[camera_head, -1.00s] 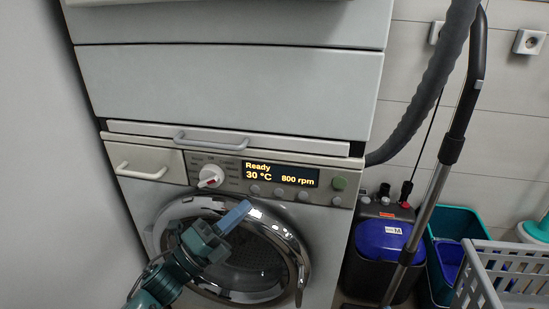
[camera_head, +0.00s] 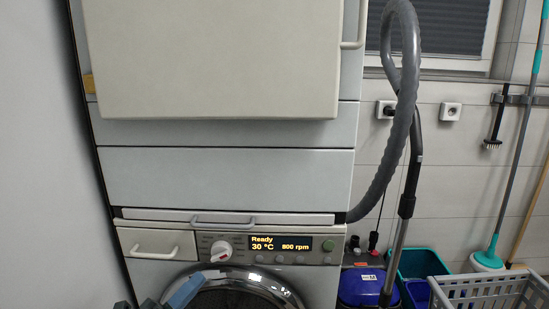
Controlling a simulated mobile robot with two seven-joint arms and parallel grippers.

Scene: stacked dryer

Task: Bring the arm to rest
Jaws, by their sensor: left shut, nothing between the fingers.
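My left gripper (camera_head: 184,290) is at the bottom edge of the head view, in front of the washing machine's round door (camera_head: 245,287). Its blue-grey fingers are shut with nothing visible between them. Most of my left arm is cut off by the lower edge of the picture. The washing machine's panel (camera_head: 270,246) reads "Ready 30 °C 800 rpm". My right gripper is not in view.
A stacked unit (camera_head: 230,173) stands above the washer, with a cream door (camera_head: 210,60) at the top. A pale wall (camera_head: 45,160) is close on the left.

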